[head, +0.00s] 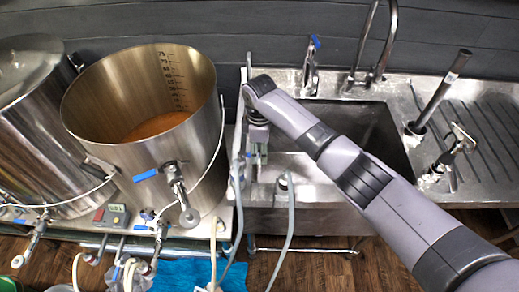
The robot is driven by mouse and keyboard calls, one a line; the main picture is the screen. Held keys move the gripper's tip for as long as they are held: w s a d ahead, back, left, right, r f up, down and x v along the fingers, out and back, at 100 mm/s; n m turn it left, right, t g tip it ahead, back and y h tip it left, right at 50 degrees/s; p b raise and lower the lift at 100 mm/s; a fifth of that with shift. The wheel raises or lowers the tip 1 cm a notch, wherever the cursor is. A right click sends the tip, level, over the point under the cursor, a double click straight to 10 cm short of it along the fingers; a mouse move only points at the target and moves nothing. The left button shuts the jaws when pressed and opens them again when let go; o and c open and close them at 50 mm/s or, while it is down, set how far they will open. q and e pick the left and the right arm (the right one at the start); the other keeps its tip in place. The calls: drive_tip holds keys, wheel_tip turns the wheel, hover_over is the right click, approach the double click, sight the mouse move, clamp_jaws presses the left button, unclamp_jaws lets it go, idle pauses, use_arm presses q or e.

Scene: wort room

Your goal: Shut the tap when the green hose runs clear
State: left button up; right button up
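My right arm reaches in from the lower right across the sink. Its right gripper (257,153) points down at the sink's left rim, beside small metal fittings with a blue part. I cannot tell whether its fingers are open or shut, or whether they touch a fitting. A tap with a blue lever (312,65) stands at the back of the sink. The big steel kettle (195,125) has a valve with a blue handle (145,175) and holds amber liquid (158,124). Greyish hoses (290,215) hang at the sink front; none is clearly green. My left gripper is out of view.
The steel sink (320,205) has a curved faucet (388,45) behind it and a ribbed drainboard (490,130) with upright fittings at right. A second vessel (40,130) stands at left. A blue cloth (185,275) lies on the wooden floor.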

wheel_tip(320, 180, up, 12)
idle(0.4)
drive_tip(key=shift+f, duration=0.1)
idle(0.3)
